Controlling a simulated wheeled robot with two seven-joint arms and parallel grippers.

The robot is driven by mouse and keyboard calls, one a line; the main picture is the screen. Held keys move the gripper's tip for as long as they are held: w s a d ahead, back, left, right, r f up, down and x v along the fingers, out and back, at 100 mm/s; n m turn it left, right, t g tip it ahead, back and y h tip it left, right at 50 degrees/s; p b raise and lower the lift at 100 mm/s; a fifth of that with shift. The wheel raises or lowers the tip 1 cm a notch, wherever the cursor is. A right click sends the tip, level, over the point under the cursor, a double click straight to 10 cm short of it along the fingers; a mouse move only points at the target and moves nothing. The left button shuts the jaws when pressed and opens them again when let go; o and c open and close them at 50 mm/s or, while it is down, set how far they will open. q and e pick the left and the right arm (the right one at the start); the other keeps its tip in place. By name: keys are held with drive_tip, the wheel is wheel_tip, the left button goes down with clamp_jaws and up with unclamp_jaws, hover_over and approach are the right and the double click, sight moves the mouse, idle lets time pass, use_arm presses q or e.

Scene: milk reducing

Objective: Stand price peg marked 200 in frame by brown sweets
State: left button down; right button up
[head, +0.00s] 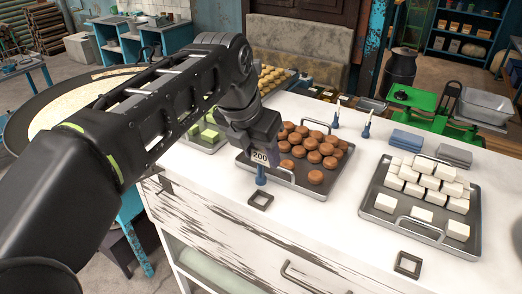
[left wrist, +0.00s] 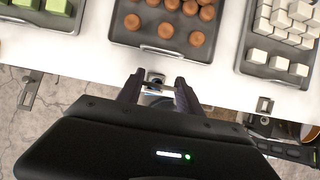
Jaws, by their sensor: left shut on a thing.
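The price peg (head: 261,176) has a white tag marked 200 and a blue lower part, and it is upright. My left gripper (head: 260,148) is shut on its top, pointing down. The peg hangs just above and behind a small dark square frame (head: 260,201) on the white counter, in front of the tray of brown sweets (head: 282,174). In the left wrist view the peg (left wrist: 155,78) shows between the fingers (left wrist: 158,92), largely covering what lies under it. I cannot tell whether the peg touches the counter. My right gripper is not in view.
A tray of white cubes (head: 422,226) stands at right with another empty square frame (head: 408,264) before it. A tray of green sweets (head: 203,143) is at left, behind my arm. Two blue pegs (head: 366,130) stand behind the brown sweets. A green scale (head: 425,105) is at back right.

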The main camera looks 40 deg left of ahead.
sight(259, 171)
use_arm(q)
drive_tip(key=shift+f+b, duration=2.35)
drive_tip(key=shift+f, duration=0.7)
drive_tip(key=shift+f, duration=0.15)
drive_tip(key=c, duration=0.7)
unclamp_jaws()
drive_tip(key=v, duration=0.8)
drive_tip(key=shift+b, duration=0.35)
drive_tip(key=shift+f, duration=0.1)
